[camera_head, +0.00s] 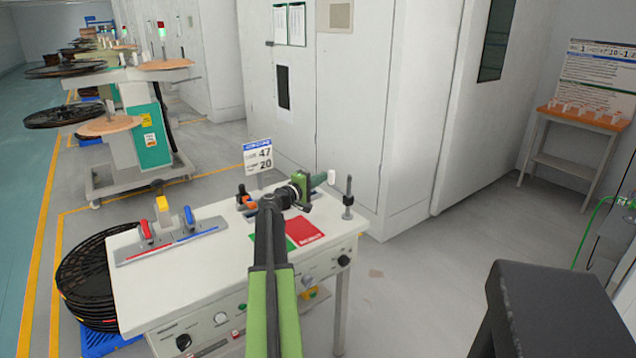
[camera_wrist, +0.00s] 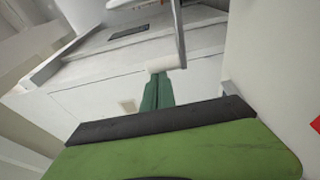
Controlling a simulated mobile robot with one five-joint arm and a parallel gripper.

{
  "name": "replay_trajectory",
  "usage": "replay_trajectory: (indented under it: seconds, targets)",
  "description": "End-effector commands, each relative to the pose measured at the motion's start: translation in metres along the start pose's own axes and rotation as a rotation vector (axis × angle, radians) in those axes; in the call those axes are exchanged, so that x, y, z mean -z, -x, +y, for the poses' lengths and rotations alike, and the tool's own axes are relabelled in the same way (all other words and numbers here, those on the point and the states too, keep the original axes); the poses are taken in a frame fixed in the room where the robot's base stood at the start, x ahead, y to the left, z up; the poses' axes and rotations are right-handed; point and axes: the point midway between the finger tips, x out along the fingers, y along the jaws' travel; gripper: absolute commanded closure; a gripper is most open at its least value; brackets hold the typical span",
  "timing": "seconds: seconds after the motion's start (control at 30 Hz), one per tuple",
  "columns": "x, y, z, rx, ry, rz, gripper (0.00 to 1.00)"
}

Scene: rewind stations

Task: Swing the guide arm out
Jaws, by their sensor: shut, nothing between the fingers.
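A dark green bar with a white end (camera_head: 331,177), which looks like the guide arm, sticks out over the back right of the white bench (camera_head: 180,280). In the wrist view the dark green bar (camera_wrist: 158,94) lies just beyond my gripper (camera_wrist: 162,120), with its white end farther off. My gripper (camera_head: 303,183) is shut and empty, above the bench beside the bar's near end. I cannot tell whether it touches the bar. The bar's mount is hidden behind my arm and gripper.
A red and green mat (camera_head: 305,232) lies below my arm. A tray with red and blue handles (camera_head: 170,242) is at left. A sign (camera_head: 258,157) stands behind. White cabinets (camera_head: 345,100) rise behind the bench.

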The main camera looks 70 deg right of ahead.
Motion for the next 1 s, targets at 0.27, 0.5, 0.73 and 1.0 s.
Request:
replay_trajectory:
  seconds: [0.27,0.5,0.73,1.0]
  targets:
    - [-0.007,-0.006,0.000,0.000,0.000,-0.010,1.00]
    - [-0.004,0.024,0.000,0.000,0.000,-0.005,1.00]
    - [0.011,0.085,0.000,0.000,0.000,-0.001,1.00]
    - [0.022,0.126,0.000,0.000,0.000,-0.003,1.00]
